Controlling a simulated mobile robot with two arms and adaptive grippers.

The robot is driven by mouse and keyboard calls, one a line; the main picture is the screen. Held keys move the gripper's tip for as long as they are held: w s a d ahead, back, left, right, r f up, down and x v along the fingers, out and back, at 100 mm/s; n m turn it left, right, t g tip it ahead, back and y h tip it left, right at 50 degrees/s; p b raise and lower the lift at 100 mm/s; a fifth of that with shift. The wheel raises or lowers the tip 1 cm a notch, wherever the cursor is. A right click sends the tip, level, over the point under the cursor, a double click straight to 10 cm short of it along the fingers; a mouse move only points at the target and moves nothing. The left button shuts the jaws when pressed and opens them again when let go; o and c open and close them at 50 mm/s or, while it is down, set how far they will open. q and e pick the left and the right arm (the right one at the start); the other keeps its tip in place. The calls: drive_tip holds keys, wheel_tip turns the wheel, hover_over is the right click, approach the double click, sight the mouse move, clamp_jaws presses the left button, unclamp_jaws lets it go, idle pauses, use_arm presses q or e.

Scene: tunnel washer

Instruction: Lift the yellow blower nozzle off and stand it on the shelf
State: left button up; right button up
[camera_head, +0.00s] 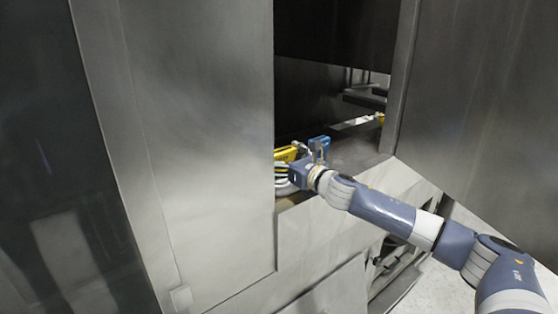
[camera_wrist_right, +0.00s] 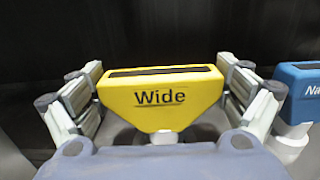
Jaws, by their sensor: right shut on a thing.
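The yellow blower nozzle (camera_wrist_right: 160,93), marked "Wide", sits between the two fingers of my right gripper (camera_wrist_right: 162,100) in the right wrist view. The fingers close on its left and right sides. Its lower end is partly hidden by the gripper's body. In the head view the yellow nozzle (camera_head: 286,154) shows just inside the machine opening, partly behind the steel door panel, with my right gripper (camera_head: 290,165) at it. I cannot tell whether the nozzle touches anything below. My left gripper is not in view.
A blue nozzle (camera_wrist_right: 301,92) on a white neck stands close to the right of the yellow one; it also shows in the head view (camera_head: 319,148). A large steel panel (camera_head: 200,130) borders the opening on the left, another (camera_head: 475,110) on the right. Dark shelves (camera_head: 366,98) lie deeper inside.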

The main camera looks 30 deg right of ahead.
drive_tip(key=shift+r, duration=0.25)
